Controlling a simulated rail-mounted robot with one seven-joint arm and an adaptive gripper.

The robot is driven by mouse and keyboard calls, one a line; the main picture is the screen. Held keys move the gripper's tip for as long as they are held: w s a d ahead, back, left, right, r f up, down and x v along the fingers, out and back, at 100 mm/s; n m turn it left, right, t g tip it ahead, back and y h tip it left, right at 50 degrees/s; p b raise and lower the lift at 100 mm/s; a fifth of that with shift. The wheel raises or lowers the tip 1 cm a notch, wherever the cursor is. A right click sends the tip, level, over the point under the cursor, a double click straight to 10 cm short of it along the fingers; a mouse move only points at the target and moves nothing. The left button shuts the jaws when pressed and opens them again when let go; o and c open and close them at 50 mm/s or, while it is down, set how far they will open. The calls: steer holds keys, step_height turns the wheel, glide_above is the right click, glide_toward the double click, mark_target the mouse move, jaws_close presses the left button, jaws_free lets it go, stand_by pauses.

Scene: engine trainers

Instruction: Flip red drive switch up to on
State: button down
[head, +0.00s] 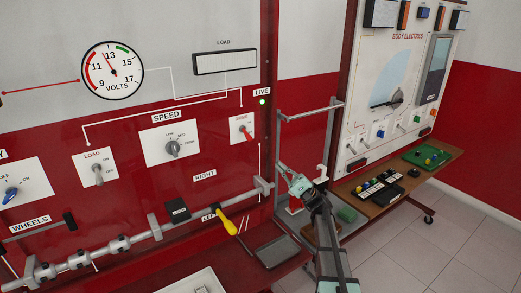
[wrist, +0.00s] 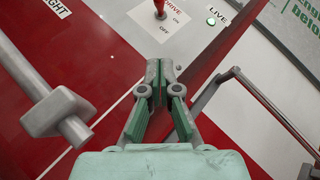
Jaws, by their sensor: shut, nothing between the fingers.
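The red drive switch (head: 247,134) is on a small white plate marked DRIVE on the red panel, below the LIVE lamp. In the wrist view the red switch (wrist: 160,8) is at the top edge, partly cut off, with ON and OFF printed beside it. I cannot tell its position for sure. My gripper (head: 283,168) is below and to the right of the switch in the head view, apart from it. In the wrist view my gripper (wrist: 160,80) has its fingertips together, empty, with the switch plate beyond them.
A grey rail frame (head: 333,125) stands right of the panel's edge. A horizontal shaft (head: 135,240) with a yellow handle (head: 229,226) runs below the switches. The green LIVE lamp (head: 263,101) is lit. The load switch (head: 98,174) and speed knob (head: 172,148) are to the left.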

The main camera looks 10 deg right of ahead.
mark_target(247, 135)
steer(key=s+p+x, duration=0.1)
steer(key=p+x, duration=0.2)
steer(key=x, duration=0.3)
steer(key=s+p+x, duration=0.1)
steer(key=p+x, duration=0.2)
steer(key=x, duration=0.3)
steer(key=shift+s+a+r, duration=0.25)
steer(key=shift+a+r, duration=0.3)
steer(key=shift+r, duration=0.1)
steer(key=shift+s+a+m, duration=0.1)
steer(key=shift+a+m, duration=0.05)
steer(key=shift+m, duration=0.15)
